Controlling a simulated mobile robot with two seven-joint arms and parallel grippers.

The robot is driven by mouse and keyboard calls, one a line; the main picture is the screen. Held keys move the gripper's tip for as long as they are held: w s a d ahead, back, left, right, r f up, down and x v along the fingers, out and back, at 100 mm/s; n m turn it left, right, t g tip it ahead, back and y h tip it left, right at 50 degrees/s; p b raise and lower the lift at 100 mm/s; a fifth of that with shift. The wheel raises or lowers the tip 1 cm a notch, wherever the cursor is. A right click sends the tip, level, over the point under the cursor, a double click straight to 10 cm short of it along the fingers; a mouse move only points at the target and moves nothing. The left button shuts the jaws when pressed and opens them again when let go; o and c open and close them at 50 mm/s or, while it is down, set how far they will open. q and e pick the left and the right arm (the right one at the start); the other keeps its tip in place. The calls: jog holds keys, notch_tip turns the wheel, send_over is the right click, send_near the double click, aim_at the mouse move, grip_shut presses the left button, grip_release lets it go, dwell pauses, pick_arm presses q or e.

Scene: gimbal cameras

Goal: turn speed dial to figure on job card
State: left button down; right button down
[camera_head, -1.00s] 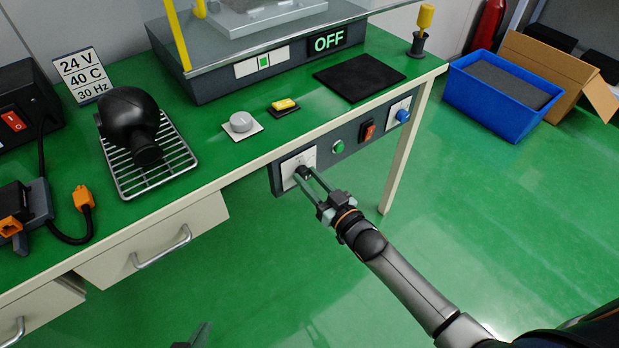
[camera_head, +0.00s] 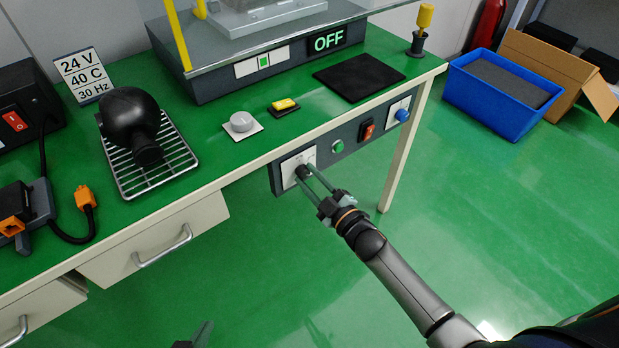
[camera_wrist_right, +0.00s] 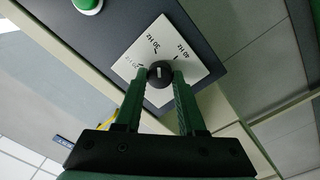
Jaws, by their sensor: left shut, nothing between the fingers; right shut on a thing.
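The job card (camera_head: 84,76) on the bench at the left reads 24 V, 40 C, 30 Hz. The speed dial (camera_head: 303,171) is a black knob on a white plate on the bench's front panel. In the right wrist view the dial (camera_wrist_right: 159,74) has a white mark running up and down the picture, roughly towards the 30 Hz label; 20 Hz and 40 Hz lie either side. My right gripper (camera_head: 309,178) is shut on the dial, with a finger on each side (camera_wrist_right: 159,78). My left gripper (camera_head: 197,338) is shut and empty at the bottom edge, mostly out of view.
A green button (camera_head: 338,146), red rocker switch (camera_head: 367,131) and blue knob (camera_head: 402,115) sit right of the dial. Above are a grey knob (camera_head: 241,122) and yellow button (camera_head: 285,104). The display (camera_head: 328,41) reads OFF. A drawer handle (camera_head: 163,249) juts out left.

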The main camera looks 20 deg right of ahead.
jog(key=shift+n, duration=0.8)
jog(key=c, duration=0.5)
grip_release()
jog(key=p+v, duration=0.1)
jog(key=v, duration=1.1)
jog(key=shift+s, duration=0.3)
jog(key=shift+f, duration=0.1)
